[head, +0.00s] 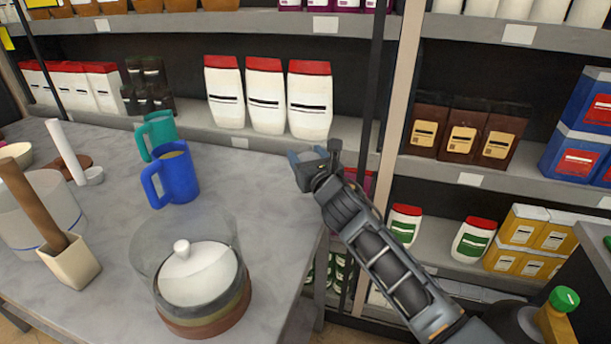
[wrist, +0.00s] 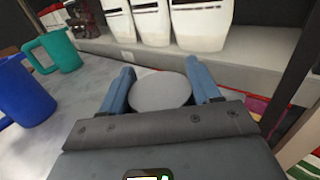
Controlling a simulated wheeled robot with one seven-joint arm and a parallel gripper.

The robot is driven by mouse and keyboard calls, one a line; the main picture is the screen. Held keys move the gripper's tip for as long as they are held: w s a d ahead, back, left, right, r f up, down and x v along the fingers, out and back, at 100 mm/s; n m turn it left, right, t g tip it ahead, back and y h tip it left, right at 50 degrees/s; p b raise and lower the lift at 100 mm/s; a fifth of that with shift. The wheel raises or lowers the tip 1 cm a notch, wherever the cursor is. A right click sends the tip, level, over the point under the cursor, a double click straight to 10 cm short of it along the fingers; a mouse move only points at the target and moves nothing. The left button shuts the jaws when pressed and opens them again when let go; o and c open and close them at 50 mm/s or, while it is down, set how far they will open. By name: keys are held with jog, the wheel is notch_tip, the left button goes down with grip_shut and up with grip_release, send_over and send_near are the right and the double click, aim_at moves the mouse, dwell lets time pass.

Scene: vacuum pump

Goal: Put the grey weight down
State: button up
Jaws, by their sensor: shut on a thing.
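My gripper (head: 307,156) is above the right back edge of the grey table, close to the shelf unit. In the wrist view, its blue fingers (wrist: 160,76) are shut on the grey weight (wrist: 160,92), a round disc with a flat grey top. The weight is between the two fingers. In the head view the weight is mostly hidden by the gripper, and its height above the table is hard to tell.
The grey table (head: 245,190) is bare left of my gripper. A blue mug (head: 178,178) and a teal mug (head: 157,132) stand further left. A clear vessel with a white knobbed piece (head: 200,273) is at the front. White bottles (head: 265,95) line the shelf behind.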

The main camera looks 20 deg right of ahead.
jog(key=shift+a+f+b, duration=0.15)
jog(key=shift+f+b, duration=0.65)
jog(key=shift+f, duration=1.2)
jog(key=shift+f, duration=0.1)
jog(key=shift+f, duration=0.1)
jog(key=o, duration=1.3)
jog(key=shift+o, duration=0.2)
